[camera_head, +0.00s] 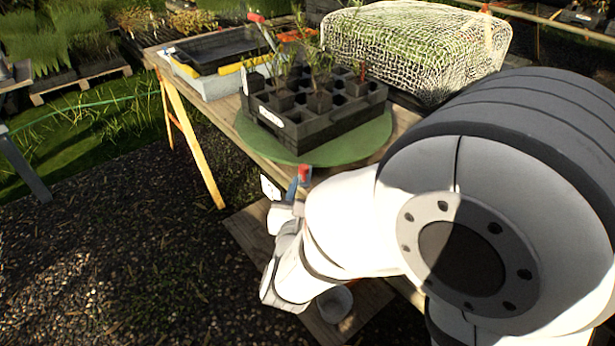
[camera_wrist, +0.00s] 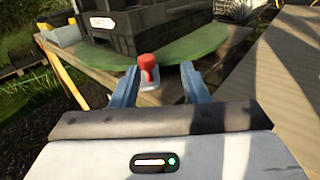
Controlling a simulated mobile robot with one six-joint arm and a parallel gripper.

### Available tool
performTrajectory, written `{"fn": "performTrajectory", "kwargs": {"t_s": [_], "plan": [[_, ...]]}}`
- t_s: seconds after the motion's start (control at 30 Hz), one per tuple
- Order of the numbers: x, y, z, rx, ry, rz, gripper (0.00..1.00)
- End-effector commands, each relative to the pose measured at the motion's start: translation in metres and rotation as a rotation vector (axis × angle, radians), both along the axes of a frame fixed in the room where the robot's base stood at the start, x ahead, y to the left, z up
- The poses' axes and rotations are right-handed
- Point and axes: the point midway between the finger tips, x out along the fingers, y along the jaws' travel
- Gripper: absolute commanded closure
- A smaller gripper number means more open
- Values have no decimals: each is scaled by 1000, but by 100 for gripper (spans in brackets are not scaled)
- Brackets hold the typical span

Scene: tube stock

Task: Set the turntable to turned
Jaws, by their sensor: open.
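The turntable is a flat green disc (camera_head: 345,147) on the wooden table, bearing a black plant tray (camera_head: 322,118) with several seedlings. The disc (camera_wrist: 205,47) and the tray (camera_wrist: 115,35) also show in the wrist view. A red knob (camera_wrist: 147,64) on a pale base stands at the disc's near edge; it also shows in the head view (camera_head: 304,173). My gripper (camera_wrist: 152,75) is open, with its blue fingers on either side of the knob in the picture. I cannot tell whether they touch it. My arm hides part of the table's right side in the head view.
A netted green bale (camera_head: 415,45) stands behind the tray. A grey and yellow bin (camera_head: 215,62) stands at the table's left end. Gravel (camera_head: 120,250) lies open at the left.

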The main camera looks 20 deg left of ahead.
Motion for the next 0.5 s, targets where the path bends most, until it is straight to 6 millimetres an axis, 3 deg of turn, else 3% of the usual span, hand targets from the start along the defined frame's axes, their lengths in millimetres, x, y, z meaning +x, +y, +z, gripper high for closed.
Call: {"fn": "performTrajectory", "kwargs": {"t_s": [0.17,0.5], "plan": [[0,19,-6,-21,-19,60,59],[51,34,-6,-20,-19,56,59]]}}
